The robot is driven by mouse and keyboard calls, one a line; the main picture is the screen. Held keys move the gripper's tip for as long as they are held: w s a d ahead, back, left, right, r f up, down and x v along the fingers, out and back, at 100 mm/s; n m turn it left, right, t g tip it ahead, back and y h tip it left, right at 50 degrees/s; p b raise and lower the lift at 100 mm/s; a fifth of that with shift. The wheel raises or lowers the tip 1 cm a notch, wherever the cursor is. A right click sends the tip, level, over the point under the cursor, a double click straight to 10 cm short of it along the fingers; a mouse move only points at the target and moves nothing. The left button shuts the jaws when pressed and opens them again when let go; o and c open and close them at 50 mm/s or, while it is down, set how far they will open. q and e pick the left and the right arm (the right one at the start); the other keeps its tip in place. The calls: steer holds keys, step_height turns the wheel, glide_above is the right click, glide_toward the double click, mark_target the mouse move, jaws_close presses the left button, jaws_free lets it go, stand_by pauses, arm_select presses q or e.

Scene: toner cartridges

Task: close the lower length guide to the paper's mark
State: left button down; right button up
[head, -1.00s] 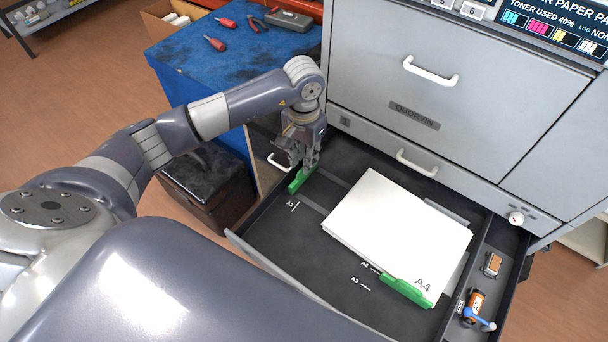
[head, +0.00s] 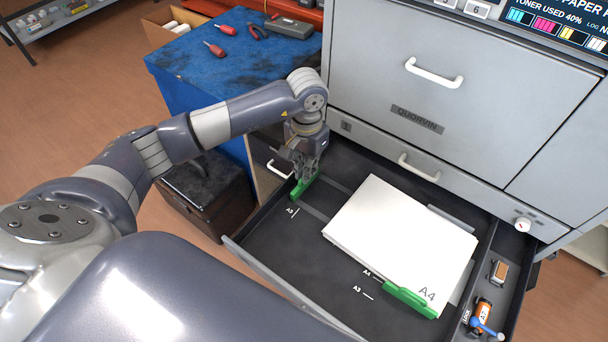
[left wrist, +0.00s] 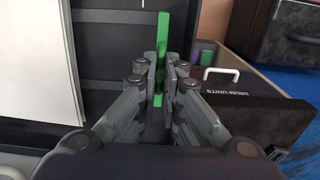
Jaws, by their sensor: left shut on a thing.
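The open paper drawer (head: 270,243) holds a white stack of A4 paper (head: 395,235). A green length guide (head: 304,188) stands at the drawer's left, beside the A3 mark and clear of the stack, with a bare gap between them. My left gripper (head: 305,175) points down and is shut on this guide; in the left wrist view the green guide (left wrist: 161,60) runs up between the fingers (left wrist: 160,88). A second green guide (head: 410,298) touches the stack's near edge by the A4 mark. My right gripper is not in view.
A side compartment at the drawer's right holds an orange-labelled bottle (head: 481,311) and a small brown block (head: 499,271). The printer front (head: 430,100) rises behind. A blue table (head: 190,70) with tools and a dark box (head: 207,192) stand left.

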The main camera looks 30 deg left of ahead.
arm_select(q)
steer(key=shift+s+d+b, duration=0.15)
steer(key=shift+d+b, duration=0.05)
steer(key=shift+d, duration=0.9)
steer(key=shift+s+d+b, duration=0.2)
steer(key=shift+d, duration=0.95)
steer(key=shift+s+d+b, duration=0.15)
steer(key=shift+d+b, duration=0.05)
steer(key=shift+d, duration=0.9)
steer(key=shift+s+d+f+b, duration=0.1)
steer(key=shift+s+d+b, duration=0.2)
steer(key=shift+d, duration=0.95)
steer(key=shift+s+d+r+b, duration=0.1)
steer(key=shift+d+b, duration=0.3)
steer(key=shift+d, duration=0.85)
steer(key=shift+s+d+f+b, duration=0.15)
steer(key=shift+d+b, duration=0.2)
steer(key=shift+d, duration=0.9)
steer(key=c, duration=1.9)
jaws_free()
steer(key=shift+a, duration=0.1)
steer(key=shift+r, duration=0.2)
step_height(320, 180, up, 7)
steer(key=shift+f+p, duration=0.1)
steer(key=shift+p, duration=1.15)
